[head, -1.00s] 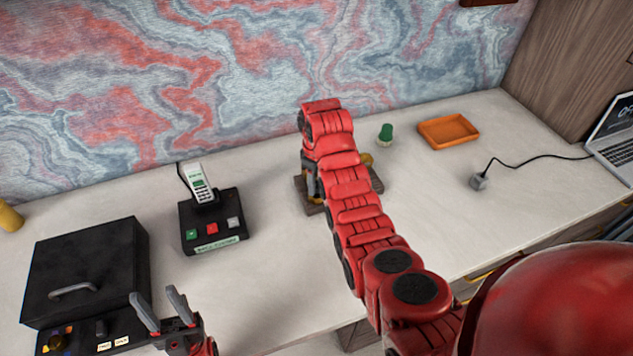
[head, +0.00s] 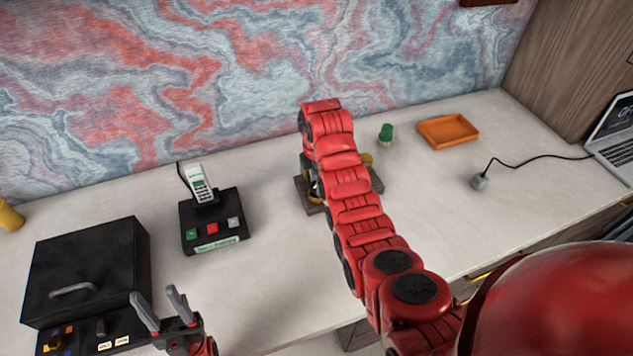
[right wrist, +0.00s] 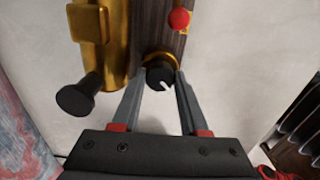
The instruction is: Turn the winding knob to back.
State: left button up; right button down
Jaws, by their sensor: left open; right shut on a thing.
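In the right wrist view the winding knob (right wrist: 158,76) is small, round and black, with a white mark on its face and a brass ring behind it. It sits on a dark wooden base (right wrist: 160,38). My right gripper (right wrist: 160,84) is shut on the knob, one finger at each side. In the head view my right arm hides most of this device; parts of its wooden base (head: 376,182) show beside the arm. My left gripper (head: 158,301) is open and empty at the front left, beside the black box.
A brass body (right wrist: 112,50), a black-ended handle (right wrist: 78,99) and a red ball (right wrist: 180,19) surround the knob. The desk also holds a black box (head: 90,255), a phone dock (head: 213,218), a green-topped object (head: 385,133) and an orange tray (head: 448,131).

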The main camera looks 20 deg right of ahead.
jog(key=n, duration=0.4)
jog(key=shift+n, duration=2.2)
jog(key=c, duration=0.7)
grip_release()
